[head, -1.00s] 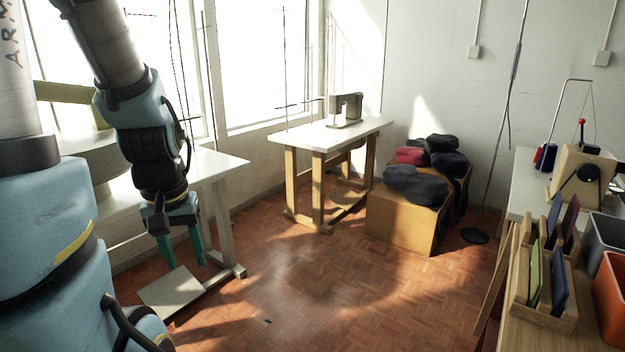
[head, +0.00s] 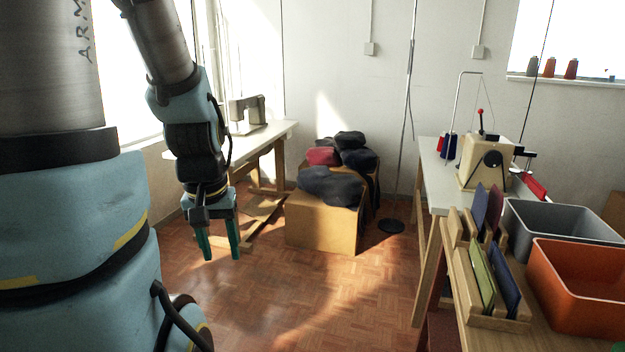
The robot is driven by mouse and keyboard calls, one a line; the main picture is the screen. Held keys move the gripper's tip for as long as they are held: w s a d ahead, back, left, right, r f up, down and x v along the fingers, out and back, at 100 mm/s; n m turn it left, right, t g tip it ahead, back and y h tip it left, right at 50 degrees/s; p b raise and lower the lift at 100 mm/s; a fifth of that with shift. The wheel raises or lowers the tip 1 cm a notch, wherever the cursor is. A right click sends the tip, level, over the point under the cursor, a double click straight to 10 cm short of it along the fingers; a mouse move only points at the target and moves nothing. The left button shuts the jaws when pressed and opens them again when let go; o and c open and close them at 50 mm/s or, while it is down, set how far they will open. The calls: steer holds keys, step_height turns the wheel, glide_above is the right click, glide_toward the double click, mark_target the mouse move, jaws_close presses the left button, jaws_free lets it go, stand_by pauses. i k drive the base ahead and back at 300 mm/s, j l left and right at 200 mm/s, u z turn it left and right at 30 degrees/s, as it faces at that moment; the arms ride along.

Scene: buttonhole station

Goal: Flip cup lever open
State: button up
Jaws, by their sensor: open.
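The buttonhole machine (head: 484,164) is a cream housing with a dark round knob, standing on a white table at the right. A lever with a red ball tip (head: 480,111) rises upright from its top. A red part (head: 534,187) shows low at the machine's right side; I cannot tell what it is. My gripper (head: 221,250) hangs at the left with its green fingers pointing down, apart and empty. It is over the open floor, far from the machine.
A wooden rack (head: 487,290) with coloured pieces, a grey bin (head: 560,232) and an orange bin (head: 582,285) stand at the front right. A box with dark bundles (head: 325,222) sits mid-room. The parquet floor (head: 330,290) is clear in front.

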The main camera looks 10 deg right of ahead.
mark_target(479, 111)
steer(key=i+l+z, duration=0.1)
steer(key=i+z, duration=0.15)
steer(key=i, duration=0.35)
steer(key=i+z, duration=0.25)
steer(key=i, duration=0.35)
steer(key=i+j+z, duration=0.25)
steer(key=i, duration=0.3)
